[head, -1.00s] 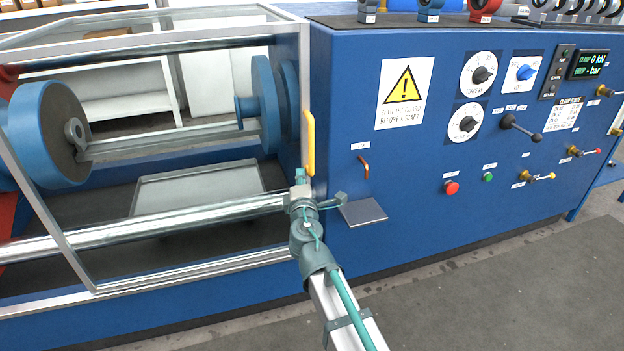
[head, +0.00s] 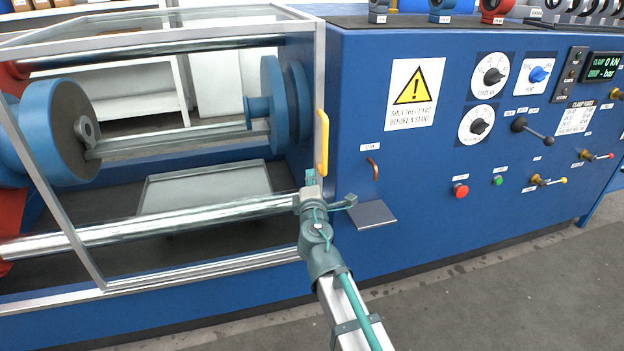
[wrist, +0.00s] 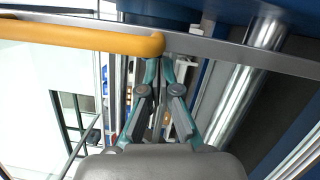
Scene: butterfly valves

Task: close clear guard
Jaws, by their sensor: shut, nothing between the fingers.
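The clear guard (head: 200,262) is a see-through panel in a silvery metal frame. It stands in front of the machine's open bay, with its right-hand post next to the blue control panel. A yellow upright handle (head: 322,140) is fixed on that post. My gripper (head: 311,178) is shut and empty, just below the handle's lower end. In the wrist view the handle (wrist: 80,36) crosses the upper left, and my fingertips (wrist: 160,62) are close by its end. I cannot tell whether they touch it or the frame.
Behind the guard are blue round clamp heads (head: 62,130) and shiny rods (head: 170,222). Right of my gripper a small grey plate (head: 373,214) and a copper-coloured hook (head: 373,169) project from the blue panel (head: 400,160). The floor (head: 480,310) in front is clear.

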